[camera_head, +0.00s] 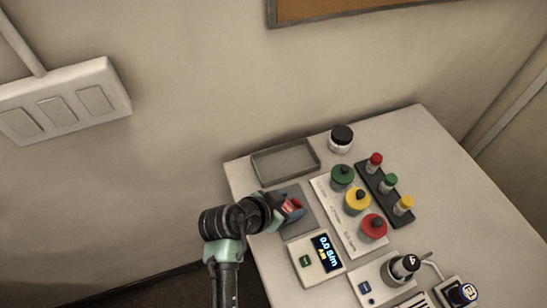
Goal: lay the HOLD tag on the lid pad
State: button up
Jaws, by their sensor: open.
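My gripper (276,211) reaches in from the left over a dark grey pad (305,221) near the table's left edge. A small red and blue item (293,206) is at the gripper's end, over that pad. It may be the HOLD tag, but no lettering is readable. I cannot tell whether it touches the pad or the fingers. The gripper is open, though the arm end hides most of its fingers. I cannot tell for sure that the grey pad is the lid pad.
An empty grey tray (284,149) lies behind. Green (341,178), yellow (357,201) and red-lidded (373,227) containers stand right, beside a vial rack (372,185). A meter (315,262) is in front; a dark-lidded jar (341,139) stands behind. The table's far right is clear.

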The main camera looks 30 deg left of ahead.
jog(key=v, duration=0.9)
jog(key=shift+s+r, duration=0.25)
jog(key=shift+s, duration=0.05)
jog(key=w+d+r+t+y, duration=0.1)
jog(key=w+d+r+t, duration=0.3)
jog(key=r, duration=0.6)
jog(key=w+a+r+n+t+y, duration=0.15)
jog(key=w+r, duration=0.35)
jog(key=r, duration=0.6)
jog(key=w+d+r+m+t+y, duration=0.15)
jog(key=w+r+t, duration=0.3)
jog(key=r, duration=0.55)
jog(key=s+d+r+n+t, duration=0.1)
jog(key=s+d+r+t, duration=0.2)
jog(key=r, duration=0.5)
jog(key=s+d+r+n+t+h, duration=0.1)
jog(key=s+d+r+t, duration=0.2)
jog(key=r, duration=0.6)
jog(key=s+d+r+n+t, duration=0.1)
jog(key=s+d+r+t, duration=0.1)
jog(key=s+d+r, duration=0.3)
notch_tip(320, 180, up, 4)
jog(key=shift+d+t+h, duration=0.3)
jog(key=shift+d+t, duration=0.1)
jog(key=shift+d, duration=0.2)
